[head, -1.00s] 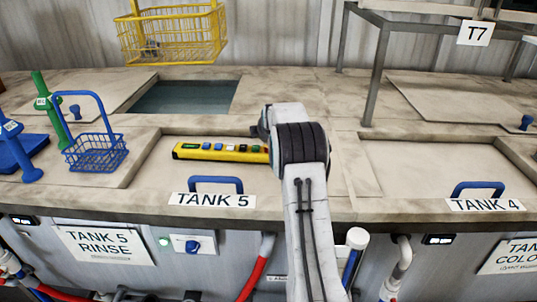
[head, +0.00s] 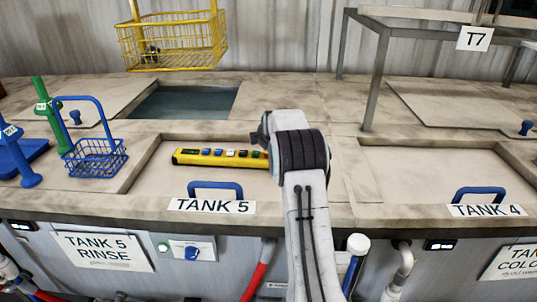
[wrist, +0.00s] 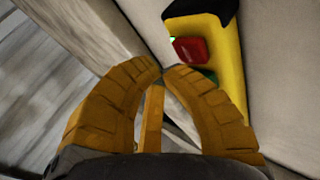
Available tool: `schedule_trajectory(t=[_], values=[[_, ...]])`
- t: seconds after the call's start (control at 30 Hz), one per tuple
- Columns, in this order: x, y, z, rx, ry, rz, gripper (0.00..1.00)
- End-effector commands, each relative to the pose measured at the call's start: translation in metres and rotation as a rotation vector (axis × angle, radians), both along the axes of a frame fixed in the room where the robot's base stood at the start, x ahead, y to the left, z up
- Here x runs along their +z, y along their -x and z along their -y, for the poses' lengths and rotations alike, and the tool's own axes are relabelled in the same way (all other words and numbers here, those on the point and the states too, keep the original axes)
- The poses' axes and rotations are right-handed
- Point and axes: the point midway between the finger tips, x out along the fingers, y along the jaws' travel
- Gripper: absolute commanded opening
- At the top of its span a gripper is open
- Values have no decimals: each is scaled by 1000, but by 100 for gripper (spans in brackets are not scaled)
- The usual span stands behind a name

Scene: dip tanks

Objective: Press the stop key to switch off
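A yellow control pendant (head: 190,158) with a row of small coloured keys lies on the Tank 5 lid. Its right end is partly hidden by my arm in the head view. In the wrist view, the pendant (wrist: 229,60) shows a raised red key (wrist: 190,50) and part of a green key (wrist: 209,76) behind the right finger. No stop lettering is readable. My gripper (wrist: 163,73) has its fingertips together and empty, close beside the red key in the picture. I cannot tell whether they touch it. In the head view the fingers are hidden behind my arm.
The Tank 5 lid has a blue handle (head: 216,187) in front of the pendant. A blue basket (head: 95,158) stands at left, and a yellow basket (head: 172,40) hangs over an open tank (head: 183,101). A metal frame (head: 376,80) stands at back right.

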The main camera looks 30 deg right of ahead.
Motion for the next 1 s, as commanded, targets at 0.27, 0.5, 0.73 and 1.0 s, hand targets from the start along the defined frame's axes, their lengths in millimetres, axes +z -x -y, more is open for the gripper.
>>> schedule_trajectory(t=[0.27, 0.5, 0.73, 1.0], values=[[0, 0, 0, 0, 0, 0, 0], [0, 0, 0, 0, 0, 0, 0], [-4, 0, 0, 0, 0, 0, 0], [-9, 0, 1, -1, 1, 0, 0]])
